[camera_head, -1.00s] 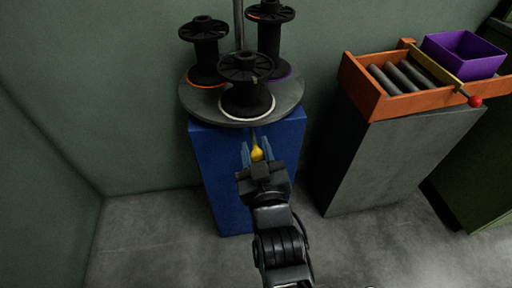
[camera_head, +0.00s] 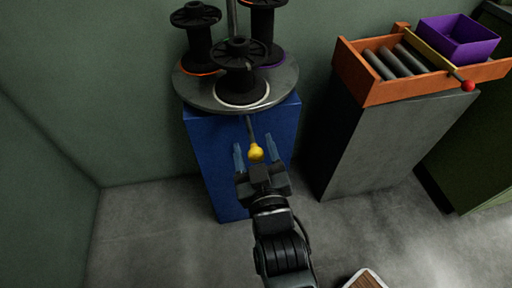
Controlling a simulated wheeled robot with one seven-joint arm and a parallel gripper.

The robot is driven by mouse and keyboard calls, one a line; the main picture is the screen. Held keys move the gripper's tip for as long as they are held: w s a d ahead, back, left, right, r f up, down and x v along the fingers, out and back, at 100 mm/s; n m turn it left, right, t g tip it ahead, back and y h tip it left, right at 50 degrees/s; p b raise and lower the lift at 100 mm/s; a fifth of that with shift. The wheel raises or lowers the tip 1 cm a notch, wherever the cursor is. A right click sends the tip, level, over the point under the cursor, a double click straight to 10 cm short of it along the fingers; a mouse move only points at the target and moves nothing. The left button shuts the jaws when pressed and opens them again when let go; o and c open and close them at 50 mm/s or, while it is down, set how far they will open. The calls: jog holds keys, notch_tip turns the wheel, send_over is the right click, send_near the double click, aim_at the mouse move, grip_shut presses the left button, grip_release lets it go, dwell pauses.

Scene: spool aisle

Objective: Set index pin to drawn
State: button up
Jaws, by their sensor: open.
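The index pin has a yellow knob (camera_head: 256,152) on a dark rod (camera_head: 250,128). The rod comes out from under the front of the round grey turntable (camera_head: 190,92), which stands on a blue cabinet (camera_head: 205,150). My gripper (camera_head: 255,151) is open in front of the cabinet, its two blue fingers on either side of the knob in the picture. I see a gap between the knob and each finger. A clear length of rod shows between the turntable rim and the knob.
Several black spools (camera_head: 239,70) stand on the turntable around a post. To the right, an orange tray (camera_head: 400,95) with grey rollers, a yellow bar with a red knob (camera_head: 467,86) and a purple bin (camera_head: 460,40) sits on a grey cabinet (camera_head: 380,150). Floor at left is clear.

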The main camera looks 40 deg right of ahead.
jog(key=r, duration=0.1)
jog(key=r+p, duration=0.1)
jog(key=r, duration=0.2)
jog(key=shift+s+d+r, duration=0.15)
jog(key=shift+d+r, duration=0.1)
jog(key=shift+r, duration=0.1)
jog(key=s+d+r+p, duration=0.1)
jog(key=s+d+r, duration=0.4)
jog(key=d, duration=0.4)
jog(key=shift+s+d+r+p, duration=0.3)
jog(key=shift+r+p, duration=0.05)
jog(key=shift+r, duration=0.3)
